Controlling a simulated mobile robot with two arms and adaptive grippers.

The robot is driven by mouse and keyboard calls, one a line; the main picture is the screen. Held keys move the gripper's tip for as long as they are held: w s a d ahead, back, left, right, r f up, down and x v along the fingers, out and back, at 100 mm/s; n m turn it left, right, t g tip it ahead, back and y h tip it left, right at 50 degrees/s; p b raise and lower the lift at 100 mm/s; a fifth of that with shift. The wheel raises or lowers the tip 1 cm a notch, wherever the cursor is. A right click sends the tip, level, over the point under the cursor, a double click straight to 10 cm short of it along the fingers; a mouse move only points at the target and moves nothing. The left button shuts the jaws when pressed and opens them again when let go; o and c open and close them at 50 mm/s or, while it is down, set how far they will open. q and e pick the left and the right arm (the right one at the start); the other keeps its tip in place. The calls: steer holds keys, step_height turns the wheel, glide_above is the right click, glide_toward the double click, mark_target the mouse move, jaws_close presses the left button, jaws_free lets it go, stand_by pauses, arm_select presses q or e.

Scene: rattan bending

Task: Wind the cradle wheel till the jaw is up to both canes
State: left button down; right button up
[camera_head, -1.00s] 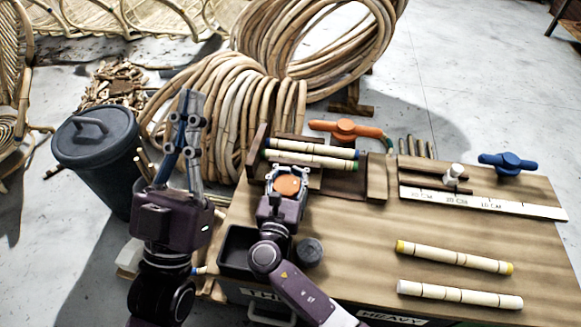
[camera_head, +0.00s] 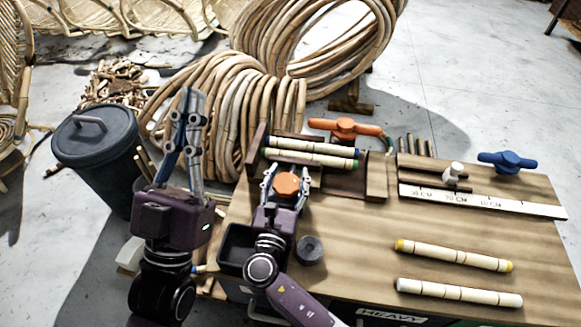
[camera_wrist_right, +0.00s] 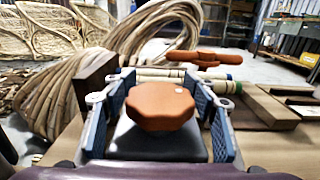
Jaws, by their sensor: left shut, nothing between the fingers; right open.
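The orange cradle wheel (camera_head: 286,184) is a faceted knob at the cradle's near side; it also shows in the right wrist view (camera_wrist_right: 160,105). My right gripper (camera_head: 286,180) is open, with one finger on each side of the wheel. In the right wrist view both fingers (camera_wrist_right: 160,100) stand apart from its rim. Two pale canes, one green-ended (camera_head: 300,144) and one blue-ended (camera_head: 310,157), lie side by side in the dark wooden cradle (camera_head: 258,148). The jaw's gap to the canes cannot be made out. My left gripper (camera_head: 188,97) is shut and empty, raised left of the bench.
An orange handle (camera_head: 345,128) is behind the cradle. A white ruler (camera_head: 480,202) and blue handle (camera_head: 507,161) are to the right. Two loose canes (camera_head: 455,256) (camera_head: 460,293) lie on the bench. A black tray (camera_head: 236,243) and dark round piece (camera_head: 309,249) are near my right wrist.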

mark_target(284, 193)
steer(key=v, duration=0.9)
arm_select(q)
steer(key=c, duration=2.7)
jaws_free()
steer(key=shift+c, duration=0.2)
